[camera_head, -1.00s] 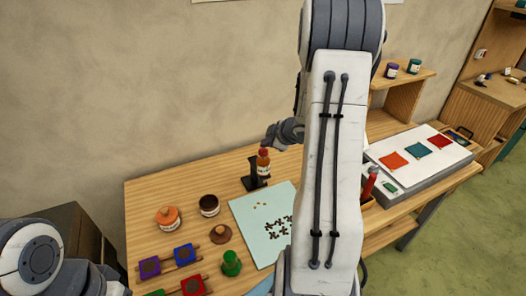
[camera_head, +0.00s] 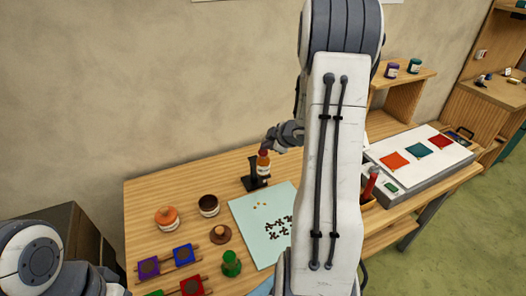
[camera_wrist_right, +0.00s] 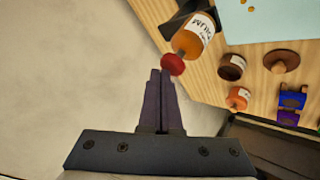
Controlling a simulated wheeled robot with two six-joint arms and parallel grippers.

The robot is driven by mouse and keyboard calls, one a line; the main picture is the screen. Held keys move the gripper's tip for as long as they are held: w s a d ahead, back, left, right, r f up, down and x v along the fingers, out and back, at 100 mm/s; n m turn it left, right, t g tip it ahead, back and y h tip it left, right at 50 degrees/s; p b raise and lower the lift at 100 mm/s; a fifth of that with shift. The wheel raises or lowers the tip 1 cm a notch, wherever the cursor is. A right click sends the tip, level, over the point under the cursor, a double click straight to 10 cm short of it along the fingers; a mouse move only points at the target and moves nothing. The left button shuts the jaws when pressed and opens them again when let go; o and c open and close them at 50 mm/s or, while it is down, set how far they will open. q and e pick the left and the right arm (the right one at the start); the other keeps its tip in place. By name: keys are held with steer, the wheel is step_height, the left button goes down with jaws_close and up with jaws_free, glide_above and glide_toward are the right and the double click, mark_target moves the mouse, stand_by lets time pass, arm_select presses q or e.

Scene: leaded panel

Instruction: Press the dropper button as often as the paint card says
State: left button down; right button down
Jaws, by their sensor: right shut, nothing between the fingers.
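The dropper is an orange-brown bottle (camera_head: 263,168) with a pale label, held upright in a black stand (camera_head: 252,177) at the back of the table. Its red button (camera_wrist_right: 172,64) shows on its end in the right wrist view, with the bottle (camera_wrist_right: 193,38) beyond it. My right gripper (camera_head: 265,149) is at the button's top and partly hides it in the head view. Its dark fingers (camera_wrist_right: 160,73) are together and empty, with tips at the button; contact cannot be told for sure. My left gripper is out of view. I cannot make out a readable paint card.
A pale blue sheet (camera_head: 249,215) with several yellow dots and dark pieces lies before the stand. An orange-lidded jar (camera_head: 167,216), a dark open jar (camera_head: 208,205) and a green knobbed piece (camera_head: 231,263) stand left. A white board (camera_head: 430,160) with coloured squares is at right.

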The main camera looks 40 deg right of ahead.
mark_target(266, 152)
steer(key=shift+f+b, duration=0.6)
steer(key=shift+f, duration=0.2)
stand_by(0.4)
steer(key=shift+r+p, duration=1.45)
step_height(266, 152, up, 5)
steer(key=p, duration=0.5)
steer(key=shift+r, duration=0.1)
stand_by(0.4)
